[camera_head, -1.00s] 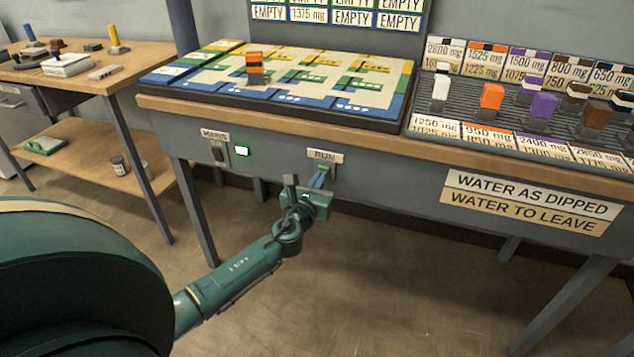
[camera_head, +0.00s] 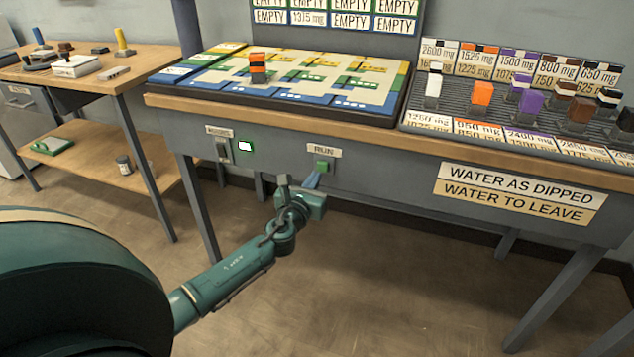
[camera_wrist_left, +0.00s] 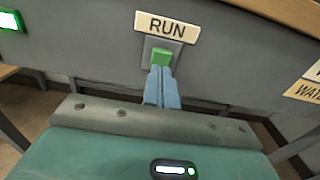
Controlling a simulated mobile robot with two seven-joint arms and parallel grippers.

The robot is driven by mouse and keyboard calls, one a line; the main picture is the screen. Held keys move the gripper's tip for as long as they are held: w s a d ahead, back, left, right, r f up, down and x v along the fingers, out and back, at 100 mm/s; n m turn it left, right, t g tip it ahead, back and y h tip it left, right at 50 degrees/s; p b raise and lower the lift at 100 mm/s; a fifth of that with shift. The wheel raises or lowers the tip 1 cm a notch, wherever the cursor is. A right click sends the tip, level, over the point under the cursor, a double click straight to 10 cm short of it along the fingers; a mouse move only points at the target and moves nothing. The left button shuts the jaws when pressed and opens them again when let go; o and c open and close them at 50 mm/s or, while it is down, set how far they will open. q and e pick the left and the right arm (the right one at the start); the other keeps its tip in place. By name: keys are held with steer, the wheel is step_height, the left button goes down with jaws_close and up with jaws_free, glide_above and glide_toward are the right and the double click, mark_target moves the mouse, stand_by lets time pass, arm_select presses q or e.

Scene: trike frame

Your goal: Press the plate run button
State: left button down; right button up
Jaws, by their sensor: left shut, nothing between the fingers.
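The green run button (camera_head: 322,165) sits in a grey plate on the bench's front panel, under a label (camera_head: 324,152) reading RUN. It also shows in the left wrist view (camera_wrist_left: 160,57), just beyond the fingertips. My left gripper (camera_head: 313,180) is shut and empty, its blue fingers together and pointing at the button's lower part. In the left wrist view, the fingers (camera_wrist_left: 161,80) overlap the button's lower edge; I cannot tell whether they touch it. My right gripper is not in view.
A mains switch (camera_head: 222,149) and a lit green indicator (camera_head: 245,146) are left of the button. On the bench are a coloured plate (camera_head: 300,85) with an orange-and-black block (camera_head: 257,68) and a rack of coloured blocks (camera_head: 535,100). A wooden side table (camera_head: 125,75) stands left.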

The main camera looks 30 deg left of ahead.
arm_select(q)
steer(key=p+v, duration=0.1)
steer(key=v, duration=0.9)
steer(key=shift+s, duration=0.15)
steer(key=shift+d, duration=0.1)
